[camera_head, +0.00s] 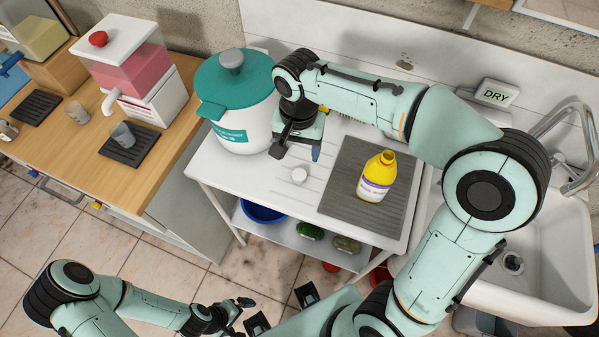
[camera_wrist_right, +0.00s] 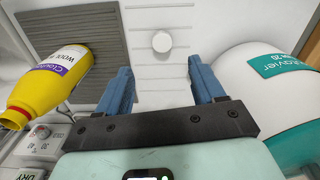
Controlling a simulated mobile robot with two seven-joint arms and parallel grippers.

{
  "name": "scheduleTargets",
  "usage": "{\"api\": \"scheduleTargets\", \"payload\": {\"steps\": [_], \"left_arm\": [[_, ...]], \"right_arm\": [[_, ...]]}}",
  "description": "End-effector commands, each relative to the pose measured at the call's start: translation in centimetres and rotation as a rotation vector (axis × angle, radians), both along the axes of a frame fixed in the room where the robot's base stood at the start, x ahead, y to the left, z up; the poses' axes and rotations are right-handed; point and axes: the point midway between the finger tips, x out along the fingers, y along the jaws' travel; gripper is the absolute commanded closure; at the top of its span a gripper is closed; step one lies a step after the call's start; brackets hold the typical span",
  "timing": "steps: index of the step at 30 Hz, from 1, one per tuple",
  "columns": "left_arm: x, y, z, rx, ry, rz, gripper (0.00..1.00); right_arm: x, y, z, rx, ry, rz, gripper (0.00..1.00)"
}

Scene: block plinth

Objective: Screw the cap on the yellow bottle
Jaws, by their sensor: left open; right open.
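The yellow bottle (camera_head: 378,175) stands upright and uncapped on a grey ribbed mat (camera_head: 343,205) on the white counter. In the right wrist view the bottle (camera_wrist_right: 45,88) is at the left. The white cap (camera_head: 299,175) lies on the counter left of the mat; it also shows in the right wrist view (camera_wrist_right: 162,41), beyond my fingers. My right gripper (camera_head: 297,150) is open and empty above the counter, behind the cap, beside the white pot. Its blue fingers show in the right wrist view (camera_wrist_right: 160,85). My left gripper (camera_head: 250,312) is open and empty, low in front of the counter.
A white pot with a teal lid (camera_head: 226,80) stands left of the cap. A sink (camera_head: 540,255) is at the right. A lower shelf holds a blue bowl (camera_head: 263,212) and green items. A wooden counter (camera_head: 170,120) with a dispenser is at the left.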

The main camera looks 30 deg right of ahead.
Motion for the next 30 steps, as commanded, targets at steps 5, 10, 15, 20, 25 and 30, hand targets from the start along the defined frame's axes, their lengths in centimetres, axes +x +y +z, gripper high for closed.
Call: {"api": "scheduleTargets", "payload": {"steps": [5,10,15,20,25,30], "left_arm": [[-0.2,0.0,-0.3,-0.001,0.002,-0.001,0.0],[-0.5,0.0,-0.9,-0.001,0.005,-0.001,0.0],[-0.6,0.0,-1.2,0.0,0.007,0.0,0.0],[-0.6,0.0,-1.2,0.0,0.007,0.0,0.0],[-0.6,0.0,-1.2,0.0,0.007,0.0,0.0],[-0.6,0.0,-1.2,0.0,0.007,0.0,0.0]], "right_arm": [[0.0,0.0,-1.6,-0.001,0.003,0.001,0.32],[-0.1,-0.1,-5.1,-0.002,0.007,0.001,0.32],[0.0,-0.1,-7.5,-0.001,0.003,0.001,0.32],[0.1,-0.1,-8.3,0.0,0.001,0.0,0.32],[0.1,-0.1,-8.2,0.0,0.0,0.0,0.32],[0.2,-0.2,-8.7,0.0,0.001,0.0,0.32]]}}
